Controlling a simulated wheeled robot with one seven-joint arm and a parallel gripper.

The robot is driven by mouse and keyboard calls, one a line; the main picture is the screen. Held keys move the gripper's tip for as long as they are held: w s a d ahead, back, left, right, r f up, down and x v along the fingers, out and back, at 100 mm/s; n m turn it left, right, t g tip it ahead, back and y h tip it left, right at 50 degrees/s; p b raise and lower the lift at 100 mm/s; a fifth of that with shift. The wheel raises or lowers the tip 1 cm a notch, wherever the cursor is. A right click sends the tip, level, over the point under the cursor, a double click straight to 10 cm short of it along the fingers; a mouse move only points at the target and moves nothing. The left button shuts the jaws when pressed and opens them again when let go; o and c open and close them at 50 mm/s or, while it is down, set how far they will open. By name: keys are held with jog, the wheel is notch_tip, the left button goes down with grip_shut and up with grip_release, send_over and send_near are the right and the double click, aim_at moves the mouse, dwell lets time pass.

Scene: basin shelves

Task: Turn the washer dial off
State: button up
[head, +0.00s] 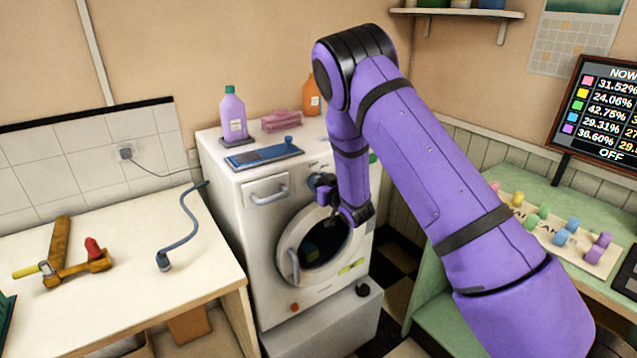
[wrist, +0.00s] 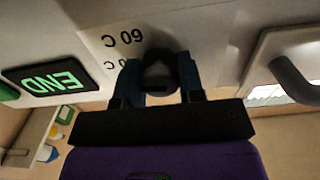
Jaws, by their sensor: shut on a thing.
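The white washer (head: 262,235) stands in the middle of the head view, its round door (head: 292,238) in front. My gripper (head: 323,188) is at the upper front panel, above the door. In the wrist view, which is upside down, my gripper (wrist: 159,74) has its two dark blue fingers on either side of the dark round dial (wrist: 160,80), shut on it. A pale label behind the dial reads "60 C", with a second marking partly hidden. A black display (wrist: 48,82) shows "END" in green. The dial's pointer direction cannot be made out.
The detergent drawer (head: 268,190) is left of my gripper. A purple bottle (head: 233,118), a blue tray (head: 263,155) and pink cloths (head: 281,121) are on the washer top. A bench (head: 110,315) with tools stands left. A green table (head: 540,190) with coloured pieces stands right.

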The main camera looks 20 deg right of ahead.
jog(key=shift+n, duration=0.3)
jog(key=n, duration=0.9)
jog(key=shift+n, duration=0.4)
jog(key=n, duration=0.4)
jog(key=shift+n, duration=0.3)
jog(key=n, duration=0.4)
jog(key=shift+n, duration=0.4)
jog(key=shift+d, duration=0.1)
jog(key=o, duration=0.9)
jog(key=shift+r, duration=0.1)
